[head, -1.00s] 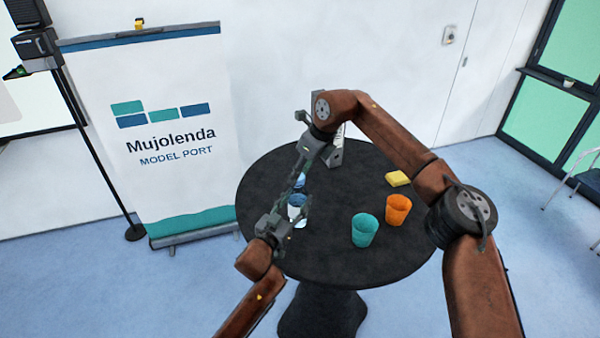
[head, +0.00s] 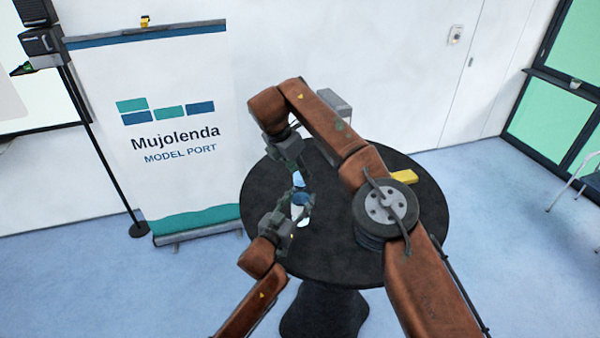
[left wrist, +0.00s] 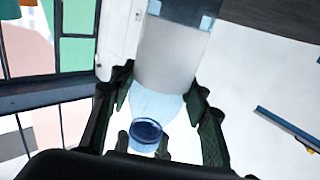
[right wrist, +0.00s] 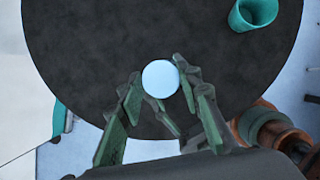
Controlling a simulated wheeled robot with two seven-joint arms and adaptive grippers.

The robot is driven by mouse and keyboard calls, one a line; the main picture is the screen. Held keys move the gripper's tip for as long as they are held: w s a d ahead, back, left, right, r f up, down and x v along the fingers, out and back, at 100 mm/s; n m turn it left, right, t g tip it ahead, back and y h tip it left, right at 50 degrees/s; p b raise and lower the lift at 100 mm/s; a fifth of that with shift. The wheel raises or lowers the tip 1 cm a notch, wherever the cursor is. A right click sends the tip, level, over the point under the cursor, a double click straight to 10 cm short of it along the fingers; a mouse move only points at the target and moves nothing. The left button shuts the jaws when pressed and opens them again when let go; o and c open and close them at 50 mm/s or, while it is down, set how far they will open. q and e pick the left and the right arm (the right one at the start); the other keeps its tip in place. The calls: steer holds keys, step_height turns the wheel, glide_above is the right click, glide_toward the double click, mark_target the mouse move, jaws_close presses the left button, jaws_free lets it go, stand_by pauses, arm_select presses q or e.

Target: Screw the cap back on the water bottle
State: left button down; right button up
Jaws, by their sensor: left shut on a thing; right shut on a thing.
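My right gripper (head: 298,174) comes from above, shut on the blue cap (head: 298,180). The cap's pale round top (right wrist: 160,78) lies between my right fingertips (right wrist: 160,84). In the left wrist view the cap (left wrist: 146,133) is in line with the tapered bottle neck. I cannot tell whether its thread is engaged.
A teal cup (right wrist: 255,12) stands on the black table (head: 262,185). A yellow sponge (head: 404,176) lies at the table's back right, partly behind my right arm. A grey object (head: 334,103) stands at the back. A banner (head: 170,130) stands left of the table.

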arm_select(q)
steer(key=shift+s+d+r, duration=0.1)
steer(key=shift+s+d, duration=0.05)
steer(key=shift+d, duration=0.15)
arm_select(e)
steer(key=shift+r+m, duration=0.1)
steer(key=shift+m, duration=0.5)
arm_select(q)
steer(key=shift+a, duration=0.1)
arm_select(e)
steer(key=o, duration=0.7)
steer(key=shift+o, duration=0.6)
steer(key=o, duration=0.4)
steer(key=shift+o, duration=0.2)
steer(key=shift+s, duration=0.1)
steer(key=shift+v, duration=1.35)
steer(key=s+a, duration=0.7)
steer(key=a, duration=0.2)
steer(key=shift+s+a, duration=0.15)
steer(key=shift+s, duration=0.1)
